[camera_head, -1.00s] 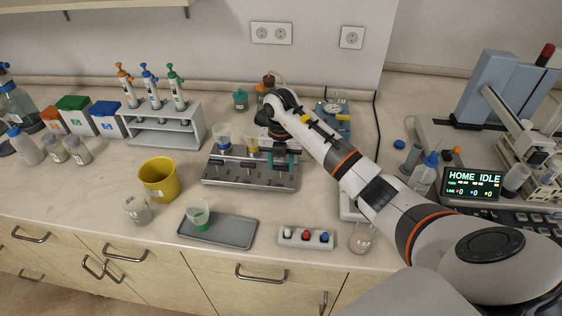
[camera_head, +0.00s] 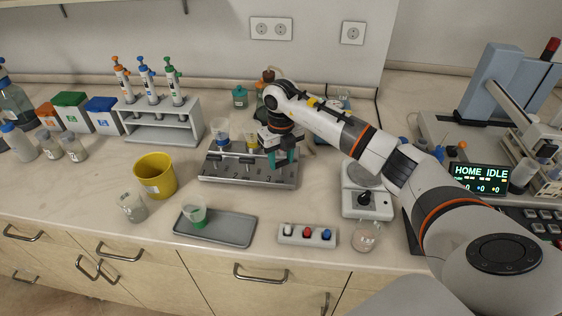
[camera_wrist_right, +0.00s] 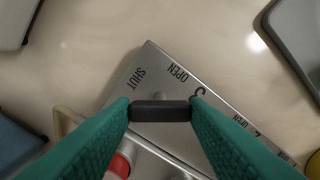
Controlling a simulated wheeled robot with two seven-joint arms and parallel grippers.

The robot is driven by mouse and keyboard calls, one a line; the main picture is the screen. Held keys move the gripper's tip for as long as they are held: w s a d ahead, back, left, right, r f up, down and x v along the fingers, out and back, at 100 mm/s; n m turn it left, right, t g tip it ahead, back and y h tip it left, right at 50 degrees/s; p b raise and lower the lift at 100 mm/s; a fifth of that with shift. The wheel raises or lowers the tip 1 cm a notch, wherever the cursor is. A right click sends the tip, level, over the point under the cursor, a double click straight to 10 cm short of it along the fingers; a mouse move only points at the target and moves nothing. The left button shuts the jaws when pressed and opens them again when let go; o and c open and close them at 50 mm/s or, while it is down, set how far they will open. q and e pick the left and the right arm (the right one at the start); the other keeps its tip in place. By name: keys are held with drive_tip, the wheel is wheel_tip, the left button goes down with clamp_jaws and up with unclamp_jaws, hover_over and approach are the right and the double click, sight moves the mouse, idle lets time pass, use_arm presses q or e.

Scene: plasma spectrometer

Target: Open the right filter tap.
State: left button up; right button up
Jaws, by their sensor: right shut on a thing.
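The filter manifold (camera_head: 222,182) is a grey metal block on the bench, with a blue-based cup and a yellow-filled cup on it. My right gripper (camera_head: 281,166) is at its right end and covers the right tap there. In the right wrist view, my gripper's teal fingers (camera_wrist_right: 160,110) are shut on the black handle of the right filter tap (camera_wrist_right: 160,111), one fingertip at each end. The plate (camera_wrist_right: 150,62) beside it bears the words SHUT and OPEN and a partly hidden 3. The handle's exact setting is unclear. My left gripper is not in view.
A grey tray (camera_head: 235,232) with a green-bottomed beaker stands in front. A switch block (camera_head: 306,235) and a stirrer-like device (camera_head: 367,205) are to the right. A yellow bucket (camera_head: 155,178) and pipette rack (camera_head: 165,134) are left.

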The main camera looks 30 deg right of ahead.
sight(281, 162)
drive_tip(key=n+b, duration=0.3)
drive_tip(key=n, duration=0.2)
drive_tip(key=shift+n, duration=0.3)
drive_tip(key=n+b, duration=0.1)
drive_tip(key=n, duration=0.3)
drive_tip(key=shift+n+b, duration=0.4)
drive_tip(key=shift+r, duration=0.1)
drive_tip(key=o, duration=1)
wheel_tip(281, 162, up, 12)
drive_tip(key=shift+f+b, duration=0.1)
drive_tip(key=shift+b, duration=0.95)
